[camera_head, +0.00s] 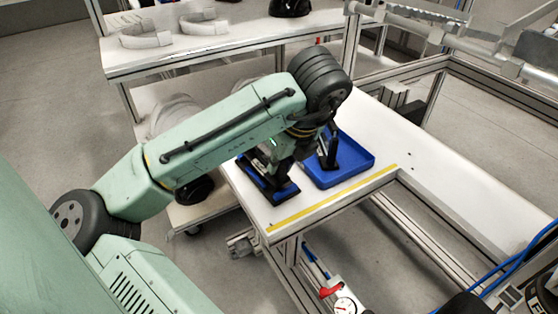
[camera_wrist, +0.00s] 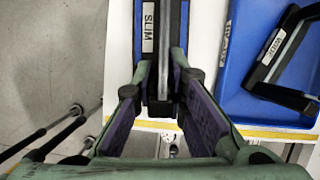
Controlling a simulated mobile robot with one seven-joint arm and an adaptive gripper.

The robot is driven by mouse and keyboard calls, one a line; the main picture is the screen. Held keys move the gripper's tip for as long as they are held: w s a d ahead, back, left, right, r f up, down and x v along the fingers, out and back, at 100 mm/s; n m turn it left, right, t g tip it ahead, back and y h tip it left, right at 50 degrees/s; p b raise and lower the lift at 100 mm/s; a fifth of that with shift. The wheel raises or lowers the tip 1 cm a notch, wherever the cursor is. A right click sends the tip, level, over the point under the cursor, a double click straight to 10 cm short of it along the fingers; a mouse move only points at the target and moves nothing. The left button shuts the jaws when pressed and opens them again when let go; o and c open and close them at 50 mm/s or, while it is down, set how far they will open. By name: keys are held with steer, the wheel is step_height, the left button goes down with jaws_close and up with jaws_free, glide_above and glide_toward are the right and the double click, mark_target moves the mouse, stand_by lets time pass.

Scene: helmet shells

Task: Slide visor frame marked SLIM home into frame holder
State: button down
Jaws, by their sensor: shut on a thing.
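The visor frame marked SLIM (camera_wrist: 148,48) is a dark piece with a white label, at the top middle of the wrist view. My gripper (camera_wrist: 160,84) is shut on its near end, one finger on each side. Blue edges of the frame holder (camera_wrist: 185,22) show beside the frame. In the head view the blue holder (camera_head: 286,194) lies on the white table under my gripper (camera_head: 277,165). The frame lies in line with the holder, but I cannot tell how deep it sits. My arm and fingers hide much of both.
A blue tray (camera_head: 357,165) stands to the right of the holder, with a second black labelled frame (camera_wrist: 272,58) in it. A yellow strip (camera_head: 330,198) runs along the table's near edge. The table right of the tray is clear. Pale shells (camera_head: 145,37) sit on the rear bench.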

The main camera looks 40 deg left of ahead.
steer(key=shift+f+b, duration=0.45)
steer(key=shift+f, duration=0.7)
stand_by(0.5)
steer(key=c, duration=1.5)
jaws_free()
steer(key=shift+c, duration=0.2)
steer(key=v, duration=1.2)
